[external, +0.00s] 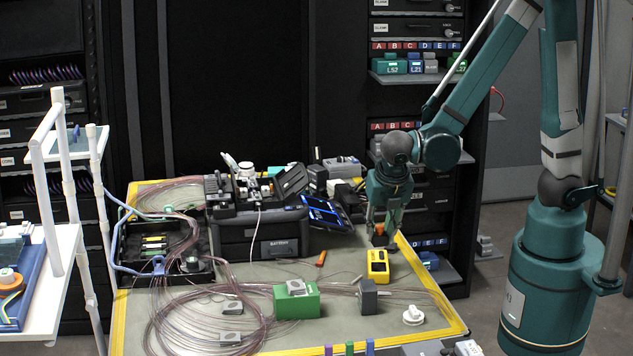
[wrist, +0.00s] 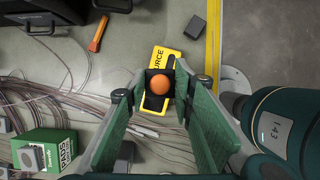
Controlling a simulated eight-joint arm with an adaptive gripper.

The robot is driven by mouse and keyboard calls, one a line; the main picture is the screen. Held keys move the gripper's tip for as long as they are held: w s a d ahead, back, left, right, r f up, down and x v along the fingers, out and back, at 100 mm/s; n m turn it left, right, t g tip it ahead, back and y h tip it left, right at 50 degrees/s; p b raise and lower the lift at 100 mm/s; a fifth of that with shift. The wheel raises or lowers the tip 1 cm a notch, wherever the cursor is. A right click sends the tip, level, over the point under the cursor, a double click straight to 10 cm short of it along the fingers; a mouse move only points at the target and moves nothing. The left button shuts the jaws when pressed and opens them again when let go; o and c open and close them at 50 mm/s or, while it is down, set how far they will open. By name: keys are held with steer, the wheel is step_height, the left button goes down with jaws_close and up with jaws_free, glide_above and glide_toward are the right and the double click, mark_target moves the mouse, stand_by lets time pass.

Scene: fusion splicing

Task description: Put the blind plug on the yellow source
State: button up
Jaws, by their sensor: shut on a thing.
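The yellow source (external: 377,278) lies on the table at the right of the middle. It also shows in the wrist view (wrist: 165,54), lettered "SOURCE", partly hidden by what I hold. My gripper (external: 383,237) is shut on a small orange-topped piece, which I take for the blind plug (external: 380,228). In the wrist view the plug (wrist: 160,84) shows as an orange ball with a dark part, between the fingertips and in line with the source. In the external view the gripper is above and behind the source, with a gap between them.
A green box (external: 296,303) and a grey block (external: 367,297) stand in front of the source. A black splicer (external: 260,230) stands behind to the left. An orange tool (external: 321,258) lies left of the source. Loose fibre coils (external: 190,320) spread across the table's left half.

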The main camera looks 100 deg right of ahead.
mark_target(379, 246)
steer(key=shift+f, duration=0.45)
steer(key=shift+f, duration=0.1)
steer(key=shift+f+b, duration=0.6)
steer(key=shift+f, duration=1.4)
steer(key=shift+f, duration=0.15)
steer(key=o, duration=0.9)
steer(key=shift+r, duration=0.2)
steer(key=p+v, duration=0.2)
steer(key=v, duration=1)
steer(key=shift+p, duration=0.35)
steer(key=shift+r, duration=0.1)
